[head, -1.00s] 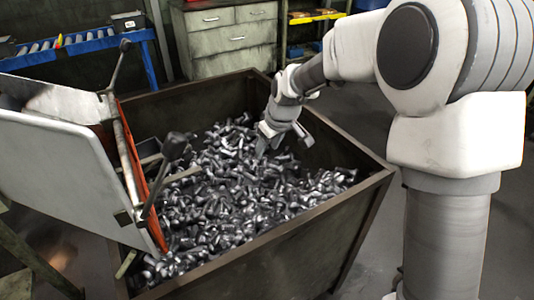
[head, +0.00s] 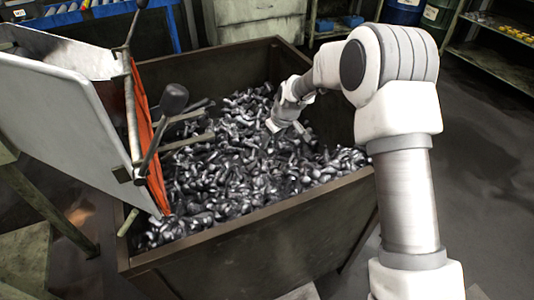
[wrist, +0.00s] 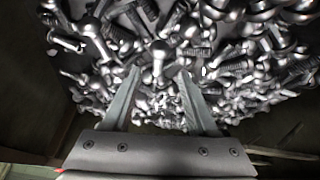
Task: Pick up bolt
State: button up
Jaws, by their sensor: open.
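A large pile of grey metal bolts (head: 235,165) fills the open bin. In the wrist view, bolts lie right beyond the fingertips, and one bolt (wrist: 158,58) with a round head shows ahead, roughly in line with the gap between the fingers. My gripper (head: 274,126) is low over the back right part of the pile. In the wrist view, my gripper (wrist: 160,85) has its two fingers spread apart, with nothing held between them. I cannot tell whether the fingertips touch the bolts.
The dark metal bin's rim (head: 260,218) surrounds the pile on all sides. A tilted white and orange chute (head: 75,95) with dark-knobbed levers (head: 174,98) overhangs the bin's left side. Drawers (head: 260,20) stand behind, and shelves (head: 500,45) at the back right.

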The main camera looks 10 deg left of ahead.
aim_at(268, 149)
jog(key=b+x, duration=0.2)
jog(key=x, duration=0.4)
jog(key=shift+w+f+b, duration=0.15)
jog(key=shift+f+b, duration=0.1)
jog(key=shift+b, duration=0.05)
jog(key=shift+d, duration=0.1)
grip_shut()
jog(key=shift+r, duration=0.1)
